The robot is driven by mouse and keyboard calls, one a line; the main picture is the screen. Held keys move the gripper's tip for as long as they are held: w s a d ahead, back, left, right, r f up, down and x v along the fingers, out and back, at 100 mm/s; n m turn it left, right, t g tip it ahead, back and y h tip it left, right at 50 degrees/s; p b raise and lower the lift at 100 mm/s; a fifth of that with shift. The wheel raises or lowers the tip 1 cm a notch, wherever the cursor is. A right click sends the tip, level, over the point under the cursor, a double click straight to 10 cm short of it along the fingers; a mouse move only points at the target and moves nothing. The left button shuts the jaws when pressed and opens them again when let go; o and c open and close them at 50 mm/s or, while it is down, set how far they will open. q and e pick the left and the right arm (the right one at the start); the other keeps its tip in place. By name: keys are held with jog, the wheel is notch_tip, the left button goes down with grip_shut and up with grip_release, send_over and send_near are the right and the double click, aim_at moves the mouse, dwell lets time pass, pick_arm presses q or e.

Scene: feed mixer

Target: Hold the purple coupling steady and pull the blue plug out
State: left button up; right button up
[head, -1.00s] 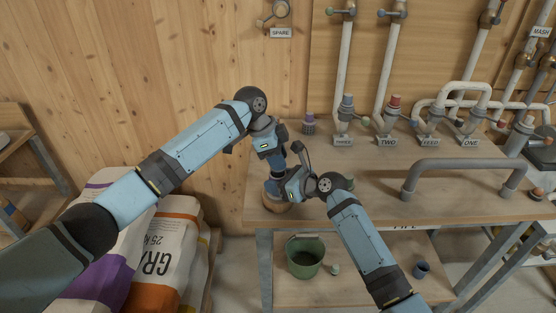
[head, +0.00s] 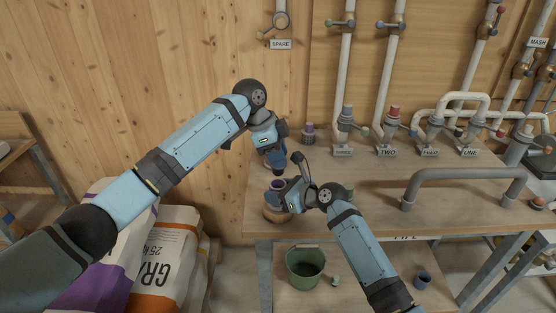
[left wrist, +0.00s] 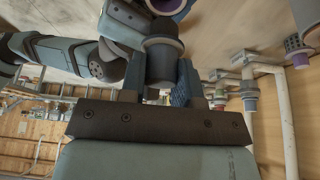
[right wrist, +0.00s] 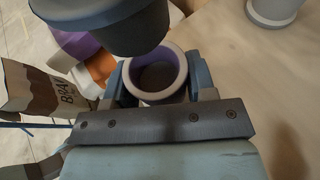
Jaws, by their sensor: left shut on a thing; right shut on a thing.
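The purple coupling (head: 277,185) stands upright near the bench's left end. The right wrist view shows its pale rim and purple inner wall (right wrist: 181,70), with an open, dark mouth. My right gripper (head: 285,197) is shut on it from the right; its fingers (right wrist: 157,88) sit on either side. My left gripper (head: 273,158) is shut on the blue plug (head: 277,170), directly above the coupling. The plug looks dark blue-grey in the left wrist view (left wrist: 163,58). In the right wrist view the plug (right wrist: 110,30) hangs apart from the coupling, above its mouth.
A round wooden block (head: 273,213) is under the coupling. A grey pipe handle (head: 460,173) rises at right. A green bucket (head: 305,268) sits on the lower shelf. Feed sacks (head: 165,260) stand at left.

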dwell(0.3)
jog(key=o, duration=1.1)
jog(key=shift+o, duration=0.2)
